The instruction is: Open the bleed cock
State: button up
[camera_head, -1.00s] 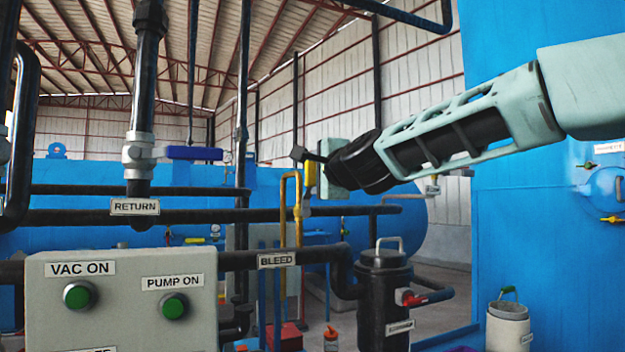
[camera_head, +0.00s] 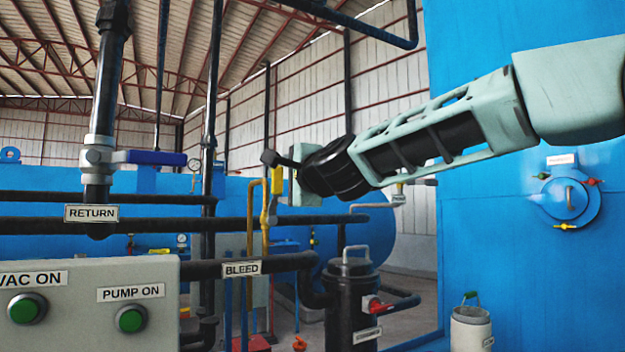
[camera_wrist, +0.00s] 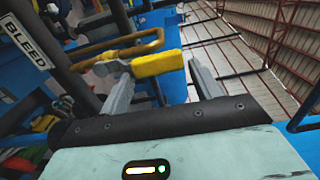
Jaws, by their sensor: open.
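The bleed cock shows as a yellow lever handle (camera_head: 275,187) on a thin brass-coloured pipe, above the black pipe with the BLEED label (camera_head: 241,268). My gripper (camera_head: 280,162) is at the handle in the head view, partly hidden behind my wrist. In the wrist view, the yellow handle (camera_wrist: 158,63) lies between the two grey fingertips of my gripper (camera_wrist: 159,72), with a visible gap on the right side. The fingers are apart and not closed on it. Whether the left finger touches the handle or valve body is unclear.
The RETURN pipe has a blue-handled valve (camera_head: 155,157) at the left. A grey panel (camera_head: 85,285) with green buttons stands in front at lower left. A black canister (camera_head: 350,300) stands below the gripper. A large blue vessel (camera_head: 530,240) fills the right side.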

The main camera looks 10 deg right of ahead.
jog(key=b+v, duration=0.2)
jog(key=v, duration=1.3)
jog(key=shift+b, duration=0.4)
jog(key=shift+s, duration=0.1)
jog(key=s+a+f+n+g+p, duration=0.2)
jog(key=s+a+f+n+g, duration=0.15)
jog(key=f, duration=0.45)
jog(key=s+a+f+n+g+y+p, duration=0.1)
jog(key=s+a+f+n+g, duration=0.15)
jog(key=f+n, duration=0.35)
jog(key=s+a+f+n+g+p, duration=0.2)
jog(key=s+f+n+g, duration=0.15)
jog(key=f, duration=0.55)
jog(key=s+d+f+n+g+h+p, duration=0.1)
jog(key=s+d+f+n+g+h, duration=0.1)
jog(key=s+d+f+n+g, duration=0.2)
jog(key=s+d+f+n+g+h+p, duration=0.1)
jog(key=s+d+f+n+g+h, duration=0.2)
jog(key=s+f, duration=0.7)
jog(key=s+d+n+g, duration=0.1)
jog(key=s+n, duration=0.1)
jog(key=s, duration=0.1)
jog(key=shift+s+f+n+p, duration=0.2)
jog(key=shift+s+n+p, duration=0.05)
jog(key=shift+n+p, duration=0.15)
